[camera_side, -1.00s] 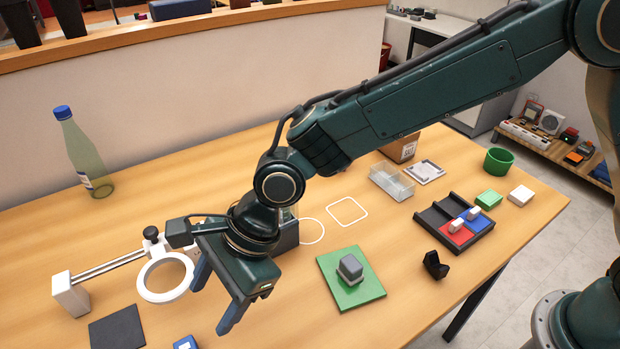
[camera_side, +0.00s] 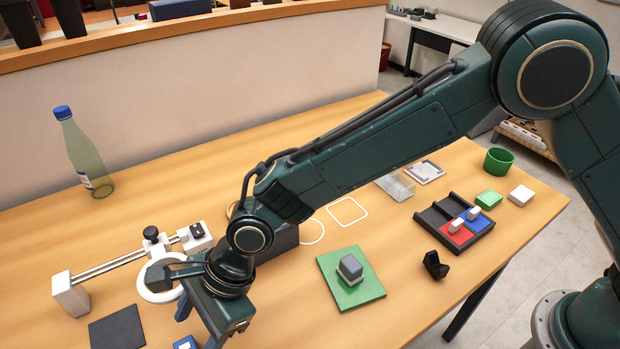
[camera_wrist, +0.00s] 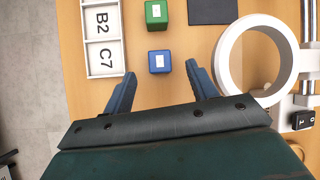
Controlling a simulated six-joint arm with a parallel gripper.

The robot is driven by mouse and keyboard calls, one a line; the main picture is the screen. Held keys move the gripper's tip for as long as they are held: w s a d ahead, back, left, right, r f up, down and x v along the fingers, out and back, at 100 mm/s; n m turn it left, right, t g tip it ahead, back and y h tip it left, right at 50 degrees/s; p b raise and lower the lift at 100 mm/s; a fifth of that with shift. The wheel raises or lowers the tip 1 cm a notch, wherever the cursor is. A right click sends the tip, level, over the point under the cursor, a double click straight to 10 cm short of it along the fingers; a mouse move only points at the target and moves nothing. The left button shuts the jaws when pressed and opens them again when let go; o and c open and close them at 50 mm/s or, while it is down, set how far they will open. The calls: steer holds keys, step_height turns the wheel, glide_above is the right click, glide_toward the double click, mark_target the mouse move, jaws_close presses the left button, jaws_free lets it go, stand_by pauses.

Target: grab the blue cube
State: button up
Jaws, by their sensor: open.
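The blue cube (camera_wrist: 160,62), with a white label on top, sits on the table in the wrist view, just ahead of the gap between my fingers. In the side view the blue cube (camera_side: 185,343) is cut off by the bottom edge. My gripper (camera_wrist: 160,80) is open and empty, with one finger to the left of the cube and one to the right.
A green cube (camera_wrist: 156,15) lies just beyond the blue one. A white tray marked B2 and C7 (camera_wrist: 85,40) is at left. A dark pad (camera_wrist: 213,10) and a white ring stand (camera_wrist: 228,62) are at right. A bottle (camera_side: 82,150) stands farther back.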

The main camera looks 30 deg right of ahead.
mark_target(186, 347)
steer(key=shift+x, duration=1.85)
steer(key=shift+r, duration=0.1)
steer(key=c, duration=1.1)
steer(key=shift+r, duration=0.1)
step_height(186, 347, up, 20)
steer(key=shift+f, duration=0.1)
